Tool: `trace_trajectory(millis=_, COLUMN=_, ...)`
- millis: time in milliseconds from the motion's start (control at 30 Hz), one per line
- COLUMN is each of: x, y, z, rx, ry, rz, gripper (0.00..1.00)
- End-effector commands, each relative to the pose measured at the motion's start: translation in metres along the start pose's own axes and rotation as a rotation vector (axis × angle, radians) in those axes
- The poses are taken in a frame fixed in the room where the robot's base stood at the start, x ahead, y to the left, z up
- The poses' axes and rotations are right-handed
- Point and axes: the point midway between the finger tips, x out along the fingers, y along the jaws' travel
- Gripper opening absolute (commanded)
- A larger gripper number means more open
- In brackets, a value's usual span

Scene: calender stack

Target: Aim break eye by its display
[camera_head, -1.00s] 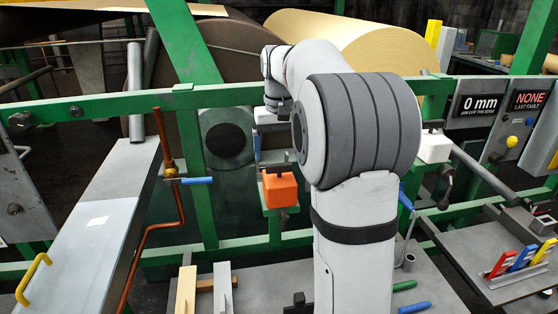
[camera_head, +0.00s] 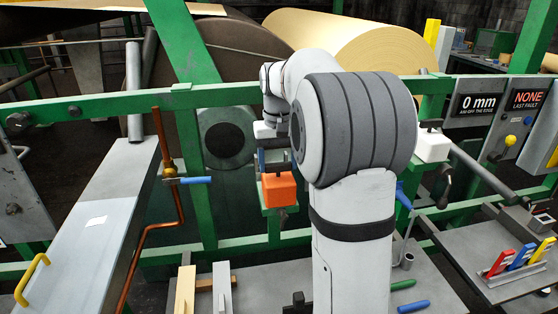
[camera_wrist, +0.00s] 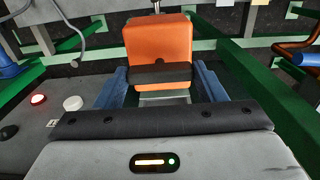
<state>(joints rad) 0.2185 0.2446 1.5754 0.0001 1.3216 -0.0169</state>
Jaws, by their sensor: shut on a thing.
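The orange box that I take for the break eye (camera_head: 279,188) sits on a green bracket on the frame, left of my arm. In the wrist view the orange box (camera_wrist: 160,42) shows a black bar (camera_wrist: 160,73) across its near side. My gripper (camera_head: 276,162) is at the top of the box. In the wrist view its blue fingers stand on either side of the black bar, and my gripper (camera_wrist: 160,77) is shut on that part of the box. The display (camera_head: 479,103) at the right reads "0 mm", with "aim off the edge" below.
A second panel (camera_head: 525,99) reads "NONE, last fault". A copper pipe with a blue-handled valve (camera_head: 190,180) stands left of the box. Green rails, a white box (camera_head: 433,146) and a large cream roll (camera_head: 365,48) surround the arm. Coloured pieces (camera_head: 522,260) stand at the lower right.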

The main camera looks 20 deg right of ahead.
Motion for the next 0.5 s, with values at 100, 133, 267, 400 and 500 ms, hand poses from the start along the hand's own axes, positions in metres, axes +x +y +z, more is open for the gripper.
trace_trajectory(millis=100, x=-0.0002, y=0.0, z=0.0, rx=0.0, ry=0.0, rz=0.0, gripper=0.43)
trace_trajectory(millis=133, x=-0.0003, y=-0.0001, z=0.0, rx=0.0, ry=0.0, rz=0.0, gripper=0.41)
trace_trajectory(millis=267, x=-0.0011, y=-0.0001, z=0.0, rx=0.019, ry=0.0, rz=0.0, gripper=0.41)
trace_trajectory(millis=400, x=-0.0012, y=-0.0002, z=-0.0001, rx=0.079, ry=0.0, rz=0.0, gripper=0.41)
trace_trajectory(millis=500, x=-0.0002, y=-0.0003, z=-0.0001, rx=0.086, ry=0.0, rz=0.0, gripper=0.41)
